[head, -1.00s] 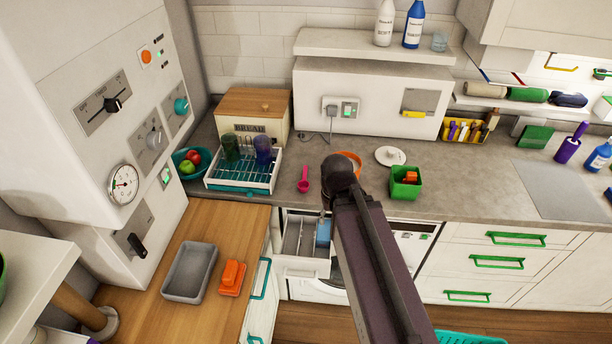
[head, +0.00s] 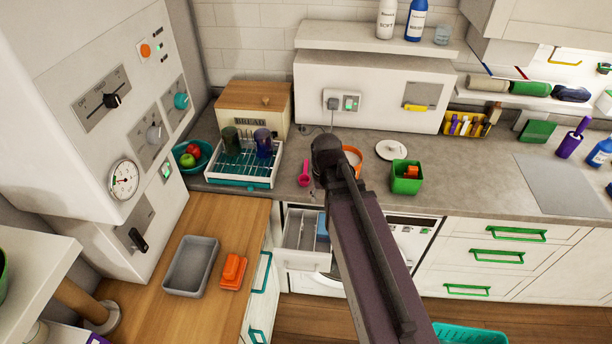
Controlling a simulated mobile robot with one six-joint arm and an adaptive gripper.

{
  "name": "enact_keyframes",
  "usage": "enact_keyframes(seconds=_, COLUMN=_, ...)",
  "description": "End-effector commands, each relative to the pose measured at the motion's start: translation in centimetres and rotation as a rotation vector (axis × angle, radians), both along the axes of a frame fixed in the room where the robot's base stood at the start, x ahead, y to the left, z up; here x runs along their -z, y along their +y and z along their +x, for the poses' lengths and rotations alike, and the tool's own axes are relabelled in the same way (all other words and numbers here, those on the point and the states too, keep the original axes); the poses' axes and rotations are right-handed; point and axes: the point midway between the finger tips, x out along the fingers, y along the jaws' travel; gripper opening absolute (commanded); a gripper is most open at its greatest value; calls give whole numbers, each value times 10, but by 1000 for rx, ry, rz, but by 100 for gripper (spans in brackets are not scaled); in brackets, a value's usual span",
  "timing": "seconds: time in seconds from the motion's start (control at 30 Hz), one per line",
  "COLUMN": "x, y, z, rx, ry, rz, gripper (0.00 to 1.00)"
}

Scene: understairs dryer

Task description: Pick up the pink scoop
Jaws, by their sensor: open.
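The pink scoop (head: 304,180) lies on the grey countertop near its front edge, just right of the dish rack. Its round bowl is toward the front edge and its handle points to the back. My gripper (head: 317,192) is just right of the scoop, at the end of my dark arm. It is small and dark here, mostly hidden by my own wrist. It is open, and the scoop lies apart from it on the counter.
A dish rack (head: 225,178) with dark cups stands left of the scoop. An orange-rimmed bowl (head: 355,154) is partly behind my arm, and a green box (head: 407,186) stands to the right. An open drawer (head: 303,258) juts out below the counter edge.

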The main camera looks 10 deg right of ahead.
Motion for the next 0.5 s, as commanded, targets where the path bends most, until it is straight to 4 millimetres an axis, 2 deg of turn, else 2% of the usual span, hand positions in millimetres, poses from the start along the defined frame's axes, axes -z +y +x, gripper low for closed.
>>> enact_keyframes(seconds=0.03, x=-4, y=1, z=23, rx=10, ry=0, rz=0, gripper=63)
enact_keyframes(seconds=0.17, x=-9, y=4, z=70, rx=48, ry=0, rz=0, gripper=63)
enact_keyframes(seconds=0.4, x=-19, y=4, z=162, rx=138, ry=0, rz=1, gripper=63)
enact_keyframes(seconds=0.5, x=-23, y=3, z=194, rx=171, ry=0, rz=1, gripper=63)
